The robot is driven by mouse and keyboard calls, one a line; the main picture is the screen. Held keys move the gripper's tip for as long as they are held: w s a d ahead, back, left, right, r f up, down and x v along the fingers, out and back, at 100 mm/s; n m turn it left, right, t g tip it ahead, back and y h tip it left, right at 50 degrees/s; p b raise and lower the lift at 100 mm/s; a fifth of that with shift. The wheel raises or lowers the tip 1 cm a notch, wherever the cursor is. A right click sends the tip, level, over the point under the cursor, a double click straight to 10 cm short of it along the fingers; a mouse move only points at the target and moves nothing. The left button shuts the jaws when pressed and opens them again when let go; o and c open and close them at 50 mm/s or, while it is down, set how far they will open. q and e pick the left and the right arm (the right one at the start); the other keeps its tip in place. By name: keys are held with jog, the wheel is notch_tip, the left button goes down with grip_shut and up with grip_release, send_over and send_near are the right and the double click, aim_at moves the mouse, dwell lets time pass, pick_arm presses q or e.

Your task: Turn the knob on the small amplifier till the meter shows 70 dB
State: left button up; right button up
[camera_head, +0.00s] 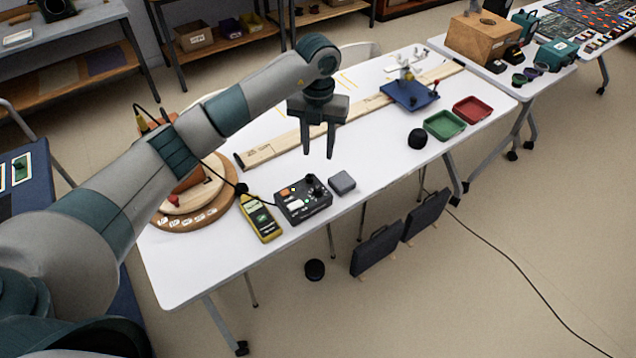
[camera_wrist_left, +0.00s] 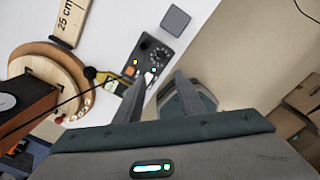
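The small amplifier (camera_head: 297,211) is a black box with dark knobs, an orange patch and small lights, near the table's front edge. My left gripper (camera_head: 318,156) points down, open and empty, above the table and apart from the amplifier. In the left wrist view the amplifier (camera_wrist_left: 158,51) lies beyond the fingers (camera_wrist_left: 162,74), with the meter partly visible. My right gripper is not in view.
A grey block (camera_head: 341,183) sits right of the amplifier. A round wooden base (camera_head: 212,213) stands left, behind my arm. A long plank (camera_head: 272,150) lies behind.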

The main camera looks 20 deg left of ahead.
aim_at(318, 188)
pick_arm(q)
notch_tip(318, 188, down, 14)
jog(key=p, duration=0.4)
jog(key=shift+r, duration=0.1)
jog(key=shift+f, duration=0.6)
jog(key=shift+c, duration=0.4)
grip_shut()
